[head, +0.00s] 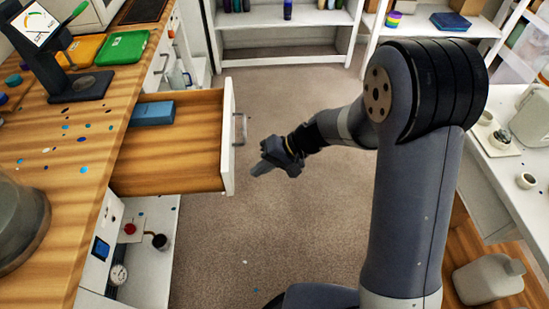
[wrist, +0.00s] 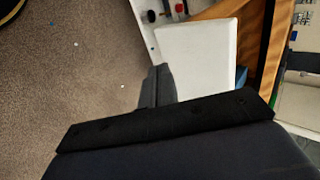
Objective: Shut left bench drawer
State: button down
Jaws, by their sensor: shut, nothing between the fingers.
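The left bench drawer (head: 168,152) stands pulled out from the wooden bench, over the floor, in the head view. It has a wooden inside, a white front and a metal handle (head: 240,129). A blue box (head: 152,113) lies in it near the back. The white drawer front also shows in the wrist view (wrist: 197,55). My gripper (head: 257,170) is shut and empty. In the head view it appears just right of the drawer front, a little below the handle. In the wrist view its fingers (wrist: 157,85) overlap the left edge of the front; I cannot tell whether they touch.
The bench top (head: 60,150) carries a green tray (head: 122,48), an orange tray (head: 82,50) and a dark stand. A lower shelf under the drawer holds a gauge (head: 118,275). A white table (head: 500,180) stands at right. The carpet (head: 290,105) between is clear.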

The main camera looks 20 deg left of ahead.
aim_at(233, 178)
jog(key=a, duration=0.1)
jog(key=s+a, duration=0.1)
jog(key=a, duration=0.2)
jog(key=shift+s+a+f+p, duration=0.1)
jog(key=shift+s+f+p, duration=0.15)
jog(key=shift+p, duration=0.1)
jog(key=shift+a, duration=0.1)
jog(key=s+a+b, duration=0.1)
jog(key=s+a, duration=0.2)
jog(key=a, duration=0.6)
jog(key=s+a+b, duration=0.1)
jog(key=s+a, duration=0.2)
jog(key=a, duration=0.6)
jog(key=s+a+b, duration=0.1)
jog(key=s+a, duration=0.3)
jog(key=a, duration=0.6)
jog(key=shift+r, duration=0.1)
jog(key=shift+s+a+r, duration=0.1)
jog(key=shift+a, duration=0.2)
